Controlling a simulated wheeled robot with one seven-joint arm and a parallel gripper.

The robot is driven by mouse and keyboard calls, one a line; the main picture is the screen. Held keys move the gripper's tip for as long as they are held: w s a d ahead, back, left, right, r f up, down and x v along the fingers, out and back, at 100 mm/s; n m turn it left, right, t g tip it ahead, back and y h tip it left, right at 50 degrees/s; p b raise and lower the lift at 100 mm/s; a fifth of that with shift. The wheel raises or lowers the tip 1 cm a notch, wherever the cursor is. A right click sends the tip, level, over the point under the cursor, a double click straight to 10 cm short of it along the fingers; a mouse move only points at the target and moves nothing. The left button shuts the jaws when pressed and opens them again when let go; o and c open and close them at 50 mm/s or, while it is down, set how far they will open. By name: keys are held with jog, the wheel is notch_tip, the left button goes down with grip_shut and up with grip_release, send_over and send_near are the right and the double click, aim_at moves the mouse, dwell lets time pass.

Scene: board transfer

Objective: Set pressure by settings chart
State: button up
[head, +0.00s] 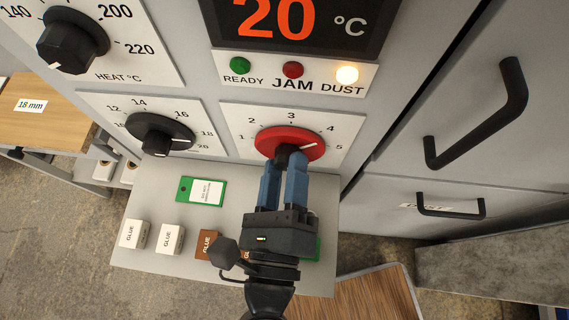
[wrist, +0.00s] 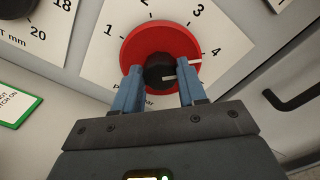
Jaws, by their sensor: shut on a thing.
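The pressure dial is a red disc (head: 268,139) with a black knob, on a white plate numbered 1 to 5. In the wrist view the red disc (wrist: 135,48) and black knob (wrist: 158,68) show between the fingers. The dial's white mark points right, between 4 and 5 and nearer 4. My gripper (head: 283,163) is shut on the black knob from below, one blue finger on each side; the fingers also show in the wrist view (wrist: 158,92). The label under the dial is mostly hidden by the gripper. I cannot make out a settings chart.
A black heat dial (head: 73,40) and a thickness dial (head: 160,134) sit left. The display (head: 300,20) reads 20 °C; the DUST lamp (head: 347,74) is lit. Glue blocks (head: 170,239) and a green-edged card (head: 200,190) are on the ledge. Drawer handles (head: 480,120) protrude right.

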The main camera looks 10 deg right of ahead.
dwell(0.3)
jog(key=o, duration=1)
jog(key=b+v, duration=0.1)
jog(key=v, duration=0.7)
jog(key=shift+b, duration=0.3)
jog(key=s+d+n+y, duration=0.2)
jog(key=d+n, duration=0.4)
jog(key=n, duration=0.4)
jog(key=s+d+n+g+y, duration=0.1)
jog(key=s+d+n+y, duration=0.1)
jog(key=s+d+n, duration=0.2)
jog(key=s+d+r+n+g+y, duration=0.1)
jog(key=s+d+n+y, duration=0.1)
jog(key=d+n, duration=0.8)
jog(key=shift+s+d+n, duration=0.1)
jog(key=shift+s+n, duration=0.15)
jog(key=shift+n, duration=0.9)
jog(key=shift+s+n, duration=0.25)
jog(key=shift+n, duration=0.95)
jog(key=shift+s+n, duration=0.25)
jog(key=shift+n, duration=0.9)
